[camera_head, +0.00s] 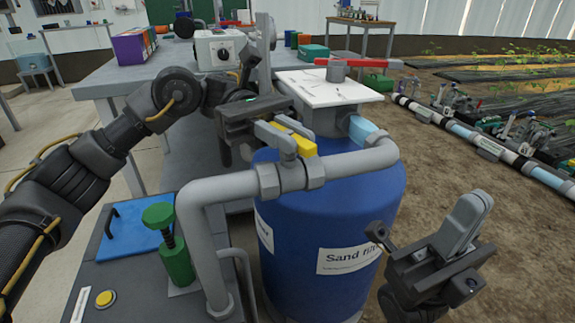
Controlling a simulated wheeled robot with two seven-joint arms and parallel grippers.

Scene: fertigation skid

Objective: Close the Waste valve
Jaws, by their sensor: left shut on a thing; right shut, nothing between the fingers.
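A yellow valve handle (302,145) sits on the grey pipe (235,185) in front of the blue sand filter tank (345,205). My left gripper (284,134) reaches in from the left and is shut on this yellow handle, partly covering it. No Waste label can be read, so I cannot tell whether this is the Waste valve. A second valve with a red handle (358,63) stands on the white top plate of the tank. My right gripper (468,222) is shut and empty, to the right of the tank, with its fingers pointing up.
A green-handled valve (160,216), a blue tray (128,228) and a yellow button (105,298) are on the bench at lower left. A grey table (150,78) stands behind. Pipes with valves (480,145) run along the soil at right.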

